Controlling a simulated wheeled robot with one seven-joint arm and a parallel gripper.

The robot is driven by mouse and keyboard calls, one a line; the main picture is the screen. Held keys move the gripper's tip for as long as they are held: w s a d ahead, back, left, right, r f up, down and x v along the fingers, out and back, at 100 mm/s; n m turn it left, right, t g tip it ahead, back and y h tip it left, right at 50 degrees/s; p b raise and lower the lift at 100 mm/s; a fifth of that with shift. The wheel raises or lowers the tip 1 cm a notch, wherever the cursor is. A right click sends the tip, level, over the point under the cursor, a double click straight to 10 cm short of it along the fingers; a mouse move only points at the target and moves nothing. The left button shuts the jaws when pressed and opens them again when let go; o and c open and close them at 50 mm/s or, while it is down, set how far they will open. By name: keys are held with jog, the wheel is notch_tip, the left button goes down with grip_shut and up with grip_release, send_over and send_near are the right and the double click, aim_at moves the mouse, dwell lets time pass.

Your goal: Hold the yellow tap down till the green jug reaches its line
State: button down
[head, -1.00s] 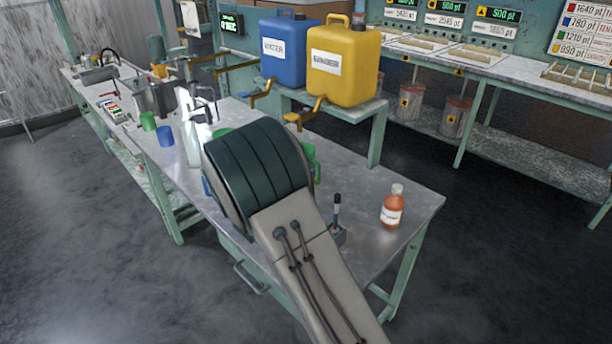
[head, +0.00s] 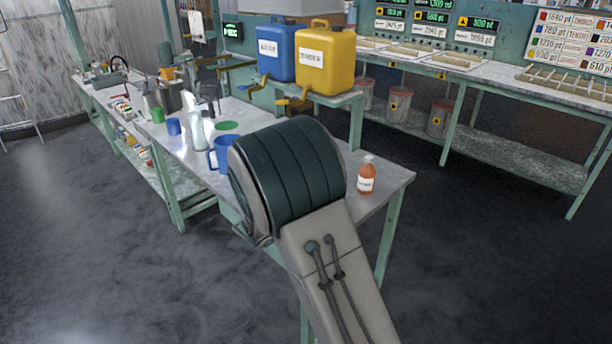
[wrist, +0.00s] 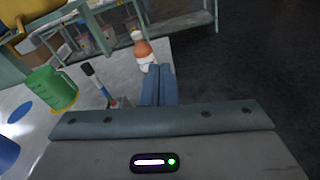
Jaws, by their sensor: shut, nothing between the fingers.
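The yellow canister (head: 325,60) stands on a raised shelf at the back of the bench. Its yellow tap (head: 294,103) sticks out at the front. The green jug (wrist: 52,90) stands on the bench left of my gripper in the wrist view; in the head view my arm hides it. Its level and line cannot be made out. My gripper (wrist: 158,72) is shut and empty, its fingers pointing toward an orange bottle (wrist: 144,50). It is apart from the jug. My arm hides the gripper in the head view.
The orange bottle (head: 366,178) stands near the bench's right end. A blue jug (head: 219,155) and a clear bottle (head: 197,130) stand left of my arm. A blue canister (head: 276,50) stands beside the yellow one. A black-handled tool (wrist: 98,82) stands between jug and gripper.

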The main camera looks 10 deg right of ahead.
jog(key=s+d+f+m+g+y+b, duration=0.2)
jog(key=s+d+m+g+y, duration=0.15)
jog(key=s+m, duration=0.4)
jog(key=s+d+f+m+g+y+b, duration=0.25)
jog(key=s+m+g, duration=0.25)
jog(key=s, duration=0.5)
jog(key=s+a+f+m+t+y+b, duration=0.1)
jog(key=s+a+f+m+y+b, duration=0.1)
jog(key=s+a+m+y+b, duration=0.2)
jog(key=shift+s+a+f+m+y, duration=0.35)
jog(key=shift+s+a+m+y, duration=1.55)
jog(key=shift+s+a+m, duration=1.4)
jog(key=shift+s+d+n, duration=0.25)
jog(key=shift+s+d, duration=0.1)
jog(key=shift+d, duration=0.05)
